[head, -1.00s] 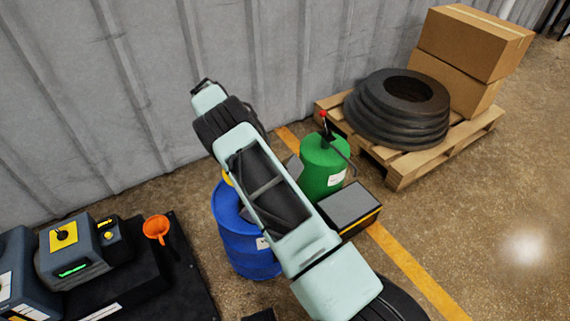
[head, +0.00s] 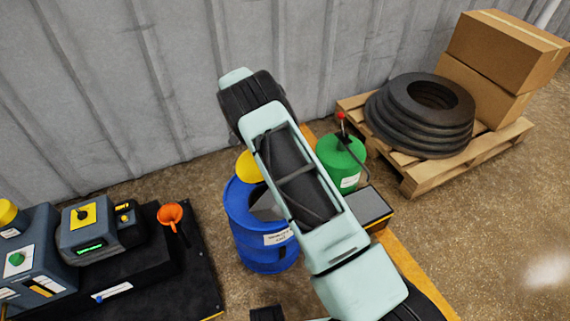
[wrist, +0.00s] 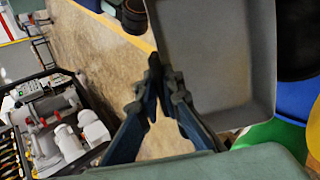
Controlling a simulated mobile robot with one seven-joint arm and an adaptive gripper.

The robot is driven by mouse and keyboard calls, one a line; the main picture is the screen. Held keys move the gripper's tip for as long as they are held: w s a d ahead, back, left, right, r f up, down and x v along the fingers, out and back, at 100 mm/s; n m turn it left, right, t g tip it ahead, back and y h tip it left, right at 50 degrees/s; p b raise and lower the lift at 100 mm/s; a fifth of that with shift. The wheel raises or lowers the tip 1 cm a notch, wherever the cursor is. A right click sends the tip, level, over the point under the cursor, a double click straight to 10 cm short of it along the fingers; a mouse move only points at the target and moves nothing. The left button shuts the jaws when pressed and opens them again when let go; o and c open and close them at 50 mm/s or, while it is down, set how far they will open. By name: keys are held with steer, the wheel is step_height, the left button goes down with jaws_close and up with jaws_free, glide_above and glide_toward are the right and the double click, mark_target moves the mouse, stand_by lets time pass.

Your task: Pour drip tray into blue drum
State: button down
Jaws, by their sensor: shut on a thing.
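The grey drip tray (wrist: 215,60) fills the upper middle of the wrist view, and my gripper (wrist: 155,70) is shut on its edge. In the head view a grey patch that looks like the tray (head: 268,208) shows at the mouth of the blue drum (head: 262,252), partly behind my arm. The gripper itself is hidden there. The drum's label faces forward. Blue that looks like the drum (wrist: 300,98) also shows at the right of the wrist view, beside a dark round area. I cannot see any liquid in the tray.
A green can (head: 340,165) and a low black box (head: 362,210) stand right of the drum. A yellow object (head: 249,167) is behind it.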

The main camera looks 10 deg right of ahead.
steer(key=shift+s+d+f+t+y+p, duration=0.5)
steer(key=shift+s+d+f+t+y, duration=0.25)
steer(key=shift+s+d+f, duration=0.2)
steer(key=f+y+b, duration=0.1)
steer(key=s+d+f+t+b, duration=0.1)
steer(key=s+d+f+t+y+b, duration=0.1)
steer(key=f+b, duration=0.1)
steer(key=shift+d+f+y, duration=0.1)
steer(key=shift+d+y, duration=0.1)
steer(key=shift+y, duration=0.15)
step_height(320, 180, down, 5)
steer(key=s+d+t+y+b, duration=0.1)
steer(key=t+y+b, duration=0.2)
steer(key=b, duration=0.3)
steer(key=shift+n, duration=0.3)
step_height(320, 180, up, 6)
steer(key=p, duration=0.4)
steer(key=shift+d+f+p, duration=0.1)
steer(key=shift+d+p, duration=0.05)
steer(key=shift+p, duration=0.15)
